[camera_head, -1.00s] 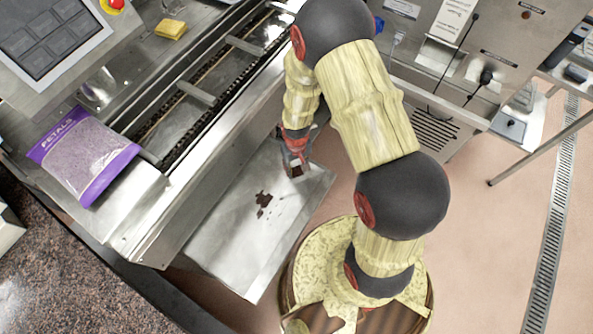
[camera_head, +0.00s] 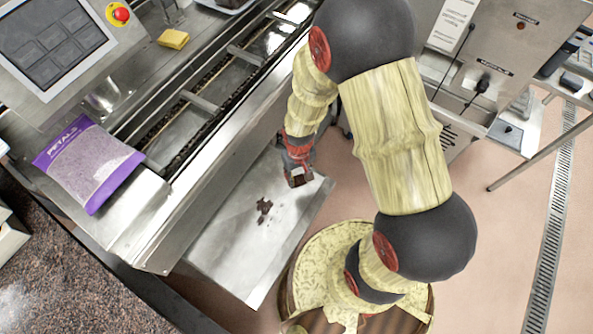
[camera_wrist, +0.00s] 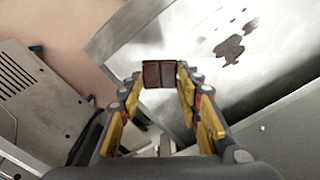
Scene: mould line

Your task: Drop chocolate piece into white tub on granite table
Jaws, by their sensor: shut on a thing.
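My gripper (camera_head: 297,172) is over the steel tray at the machine's side. In the wrist view, my gripper (camera_wrist: 160,80) is shut on a dark brown chocolate piece (camera_wrist: 160,74), which sits between the fingertips. The piece also shows as a small dark block (camera_head: 298,180) under my gripper in the head view. A speckled granite table (camera_head: 50,275) fills the lower left corner. A white object (camera_head: 10,236) is cut off by the left edge on the granite; I cannot tell whether it is the white tub.
The steel tray (camera_head: 225,245) carries dark chocolate smears (camera_head: 263,208). A steel conveyor (camera_head: 185,130) runs beside it. A purple bag of petals (camera_head: 88,165), a yellow sponge (camera_head: 173,39) and a control panel (camera_head: 50,45) lie beyond. Steel cabinets stand at the upper right.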

